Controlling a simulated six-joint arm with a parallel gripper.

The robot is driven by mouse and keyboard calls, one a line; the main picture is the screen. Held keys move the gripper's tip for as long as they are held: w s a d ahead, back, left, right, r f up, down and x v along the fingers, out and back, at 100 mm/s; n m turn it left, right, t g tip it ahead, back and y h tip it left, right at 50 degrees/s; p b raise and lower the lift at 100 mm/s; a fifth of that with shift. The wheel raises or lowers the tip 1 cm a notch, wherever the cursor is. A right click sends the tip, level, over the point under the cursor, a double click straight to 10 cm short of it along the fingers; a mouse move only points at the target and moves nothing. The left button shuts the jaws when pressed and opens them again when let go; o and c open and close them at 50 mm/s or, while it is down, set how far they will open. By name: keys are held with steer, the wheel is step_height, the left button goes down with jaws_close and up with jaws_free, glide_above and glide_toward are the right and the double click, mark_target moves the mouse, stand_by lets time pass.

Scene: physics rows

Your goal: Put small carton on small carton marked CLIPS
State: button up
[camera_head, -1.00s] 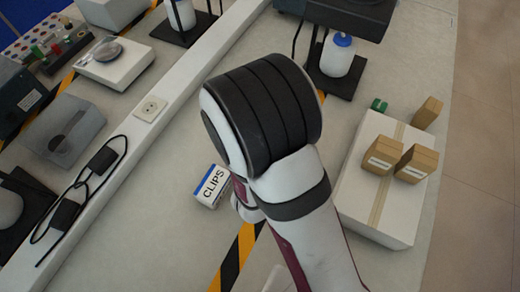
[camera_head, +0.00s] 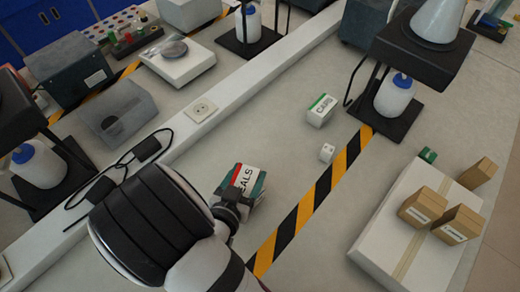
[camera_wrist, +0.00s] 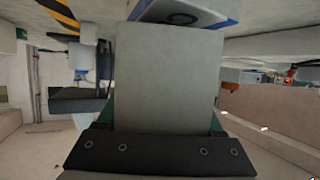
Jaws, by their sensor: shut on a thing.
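My gripper (camera_head: 230,208) is shut on a small carton (camera_head: 245,180) with a red band, teal sides and lettering of which "EALS" shows. In the wrist view the held carton (camera_wrist: 168,80) fills the middle as a plain grey face. Just beyond its far end, a white and blue-edged thing (camera_wrist: 185,12) shows, probably the carton marked CLIPS. In the head view the CLIPS carton is not visible; the held carton and my gripper cover its earlier place. I cannot tell whether the two touch.
A green and white carton marked CAPS (camera_head: 321,110) and a small white cube (camera_head: 326,152) stand to the right. A large white box (camera_head: 385,240) carries brown cartons (camera_head: 422,206). A white rail (camera_head: 215,100) and a black cable (camera_head: 125,160) lie left. Bench between is clear.

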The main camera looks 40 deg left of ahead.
steer(key=shift+f, duration=0.35)
steer(key=shift+f, duration=0.1)
steer(key=o, duration=1.4)
steer(key=shift+o, duration=0.2)
steer(key=v, duration=0.7)
steer(key=shift+s+d+r, duration=0.15)
steer(key=shift+s+r, duration=0.05)
steer(key=shift+r, duration=0.05)
